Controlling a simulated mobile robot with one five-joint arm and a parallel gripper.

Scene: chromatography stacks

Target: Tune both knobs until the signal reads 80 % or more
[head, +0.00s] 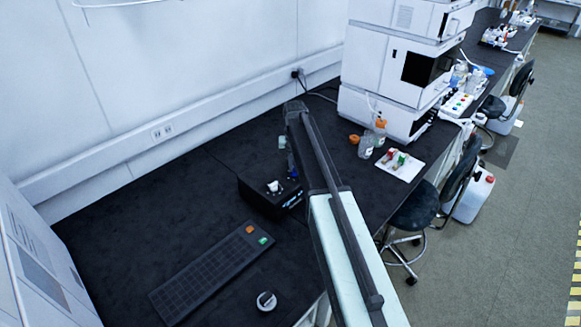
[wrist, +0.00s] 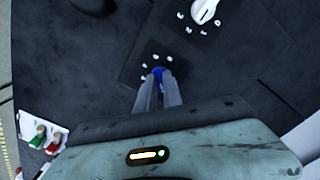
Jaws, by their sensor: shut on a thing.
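A black box (head: 262,205) stands on the dark bench, left of my arm. A white knob (head: 273,186) is on its top; it also shows in the wrist view (wrist: 205,10), apart from my fingers. A blue knob (wrist: 158,73) with white dots around it sits between the fingertips of my gripper (wrist: 158,84). The gripper is shut on it, and the fingers cover most of it. In the head view my arm hides much of the gripper and the box's right side. Small bluish marks (head: 293,199) show on the box's front, too small to read.
A dark panel (head: 205,275) with orange and green buttons and a round dial (head: 266,301) lie nearer on the bench. Bottles (head: 366,146) and a white tray (head: 399,164) stand to the right, before a white instrument stack (head: 375,60). The left bench is clear.

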